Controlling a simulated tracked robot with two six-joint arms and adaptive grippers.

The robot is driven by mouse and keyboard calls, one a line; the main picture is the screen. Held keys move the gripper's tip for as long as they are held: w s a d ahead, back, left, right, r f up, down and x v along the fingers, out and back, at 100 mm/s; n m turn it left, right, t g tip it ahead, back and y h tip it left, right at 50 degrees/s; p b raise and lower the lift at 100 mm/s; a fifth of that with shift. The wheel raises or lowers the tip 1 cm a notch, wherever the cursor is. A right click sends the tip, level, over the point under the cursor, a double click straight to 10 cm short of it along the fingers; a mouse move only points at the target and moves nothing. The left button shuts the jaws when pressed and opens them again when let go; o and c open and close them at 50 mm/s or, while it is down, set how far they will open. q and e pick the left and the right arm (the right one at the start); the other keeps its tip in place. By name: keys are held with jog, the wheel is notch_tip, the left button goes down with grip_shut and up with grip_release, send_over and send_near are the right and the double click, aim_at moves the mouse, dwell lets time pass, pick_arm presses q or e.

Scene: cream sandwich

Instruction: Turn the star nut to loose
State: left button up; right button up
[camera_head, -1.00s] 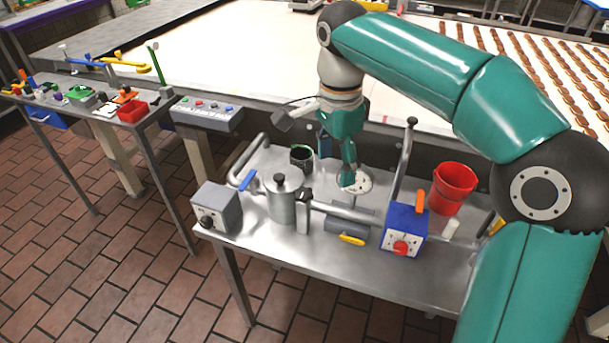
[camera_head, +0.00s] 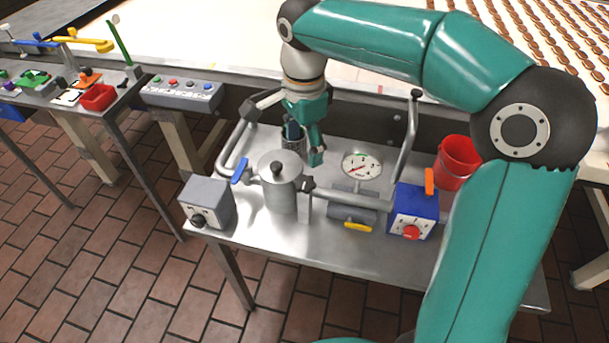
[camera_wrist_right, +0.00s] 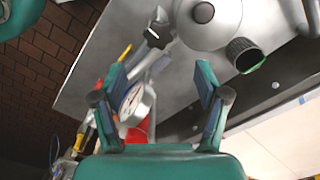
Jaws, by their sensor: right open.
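The star nut looks to be the dark knob (camera_head: 307,184) on the pipe, just right of the silver pot (camera_head: 281,195). In the right wrist view a dark lobed nut (camera_wrist_right: 158,35) shows beyond the fingers, beside the round pot lid (camera_wrist_right: 212,20). My right gripper (camera_head: 305,146) is above the bench, behind and above the nut, pointing down. In the wrist view its two fingers (camera_wrist_right: 160,88) are spread with nothing held between them. The nut is apart from the fingers. My left gripper is not in view.
A white dial gauge (camera_head: 361,165) stands right of the gripper. A blue box with a red knob (camera_head: 413,213), a red bucket (camera_head: 457,163) and a tall bent pipe (camera_head: 409,135) are further right. A grey box (camera_head: 207,203) is left. The bench front (camera_head: 300,235) is clear.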

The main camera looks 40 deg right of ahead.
aim_at(305, 181)
notch_tip(305, 181, down, 10)
jog(key=shift+s+r, duration=0.1)
jog(key=shift+r, duration=0.1)
jog(key=shift+d, duration=0.1)
jog(key=c, duration=1.2)
jog(key=shift+o, duration=0.2)
